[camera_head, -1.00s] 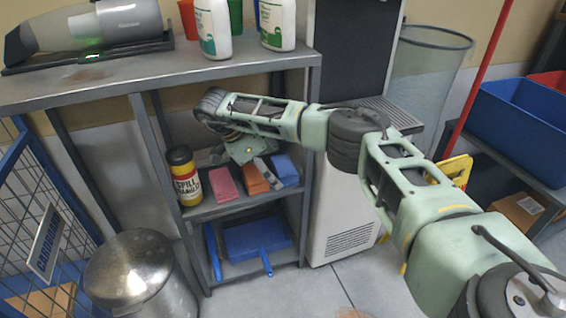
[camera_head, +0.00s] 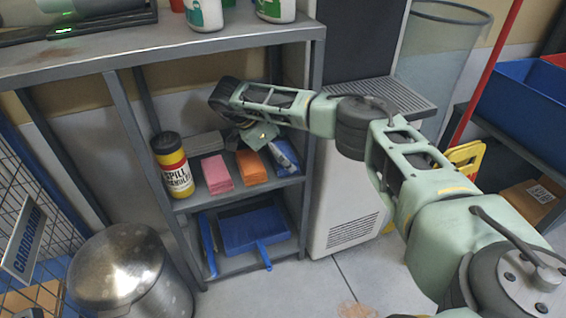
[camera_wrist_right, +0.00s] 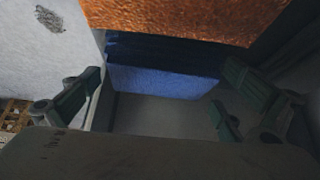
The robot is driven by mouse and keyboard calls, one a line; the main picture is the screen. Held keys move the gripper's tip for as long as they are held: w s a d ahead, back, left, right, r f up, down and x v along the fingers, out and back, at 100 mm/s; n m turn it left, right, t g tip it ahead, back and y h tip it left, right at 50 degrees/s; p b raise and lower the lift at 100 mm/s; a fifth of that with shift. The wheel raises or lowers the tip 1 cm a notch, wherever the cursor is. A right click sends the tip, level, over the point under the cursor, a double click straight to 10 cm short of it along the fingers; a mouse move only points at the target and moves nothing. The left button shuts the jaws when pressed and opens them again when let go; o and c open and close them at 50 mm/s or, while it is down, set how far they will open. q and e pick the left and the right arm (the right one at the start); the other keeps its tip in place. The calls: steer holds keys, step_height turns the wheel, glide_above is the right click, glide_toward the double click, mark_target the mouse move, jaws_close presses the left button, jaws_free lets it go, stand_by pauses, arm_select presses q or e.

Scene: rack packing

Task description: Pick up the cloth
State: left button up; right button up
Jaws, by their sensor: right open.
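Folded cloths lie in a row on the middle shelf: pink (camera_head: 216,174), orange (camera_head: 251,168) and blue (camera_head: 286,158). The task does not say which colour. My right gripper (camera_head: 260,136) reaches into the shelf just above and behind the orange and blue cloths, partly hidden by its own arm. In the right wrist view its fingers are apart, with the blue cloth (camera_wrist_right: 165,84) showing in the space between them. I cannot tell whether they touch it. The orange cloth (camera_wrist_right: 185,18) fills the top of that view. My left gripper is not in view.
A yellow-and-black spill canister (camera_head: 173,168) stands left of the cloths. A shelf post (camera_head: 308,135) is close on the right, with the top board (camera_head: 150,52) above. A blue dustpan (camera_head: 253,228) sits below. A metal bin (camera_head: 120,272) stands at the lower left.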

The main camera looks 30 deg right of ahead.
steer(key=shift+d+f, duration=0.1)
steer(key=shift+c, duration=0.3)
steer(key=c, duration=0.9)
steer(key=shift+o, duration=0.2)
